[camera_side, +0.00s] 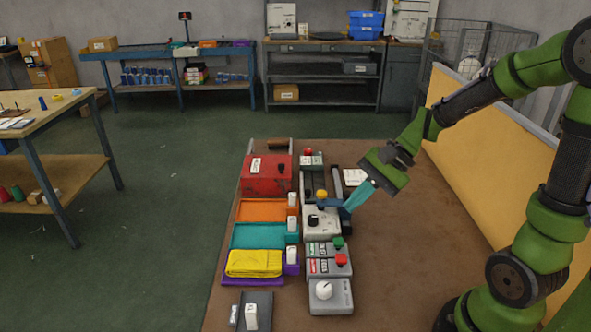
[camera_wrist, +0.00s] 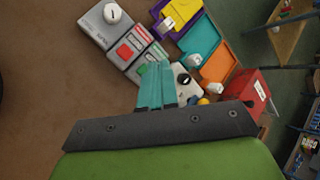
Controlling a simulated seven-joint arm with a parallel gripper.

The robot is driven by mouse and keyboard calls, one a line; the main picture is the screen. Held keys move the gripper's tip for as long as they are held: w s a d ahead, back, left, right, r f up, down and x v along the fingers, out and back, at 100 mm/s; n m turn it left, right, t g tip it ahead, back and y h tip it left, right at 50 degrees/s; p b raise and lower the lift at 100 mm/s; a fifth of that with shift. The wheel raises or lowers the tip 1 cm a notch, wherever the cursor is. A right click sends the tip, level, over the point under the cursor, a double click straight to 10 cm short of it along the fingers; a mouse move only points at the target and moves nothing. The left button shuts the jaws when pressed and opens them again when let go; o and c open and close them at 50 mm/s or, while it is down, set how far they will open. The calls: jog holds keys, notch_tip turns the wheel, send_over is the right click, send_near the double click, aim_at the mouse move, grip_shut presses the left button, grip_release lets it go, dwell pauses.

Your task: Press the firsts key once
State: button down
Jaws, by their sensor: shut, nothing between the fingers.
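Two grey key boxes stand in the right-hand column of the bench. One has a green key (camera_side: 338,242) and a green-and-white label; the nearer one has a red key (camera_side: 341,259) and a red-and-white label. The lettering is too small to read, so I cannot tell which is the firsts key. The red key also shows in the wrist view (camera_wrist: 124,52). My gripper (camera_side: 349,208) has teal fingers, shut and empty, above and beside the white box with a black knob (camera_side: 313,220), beyond the green key. In the wrist view, its fingers (camera_wrist: 155,66) partly cover the key box area.
A grey box with a white dial (camera_side: 324,290) stands nearest. Orange (camera_side: 262,210), teal (camera_side: 258,236) and purple (camera_side: 228,281) trays line the left, with yellow cloth on the purple one. A red machine (camera_side: 266,175) stands behind. The brown bench right of the boxes is clear.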

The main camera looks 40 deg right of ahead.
aim_at(343, 241)
jog(key=shift+w+a+r+m+t+y, duration=0.35)
jog(key=shift+w+r+m+y, duration=0.2)
jog(key=shift+w, duration=0.2)
jog(key=shift+f, duration=4.35)
jog(key=shift+f, duration=0.1)
jog(key=shift+f, duration=0.35)
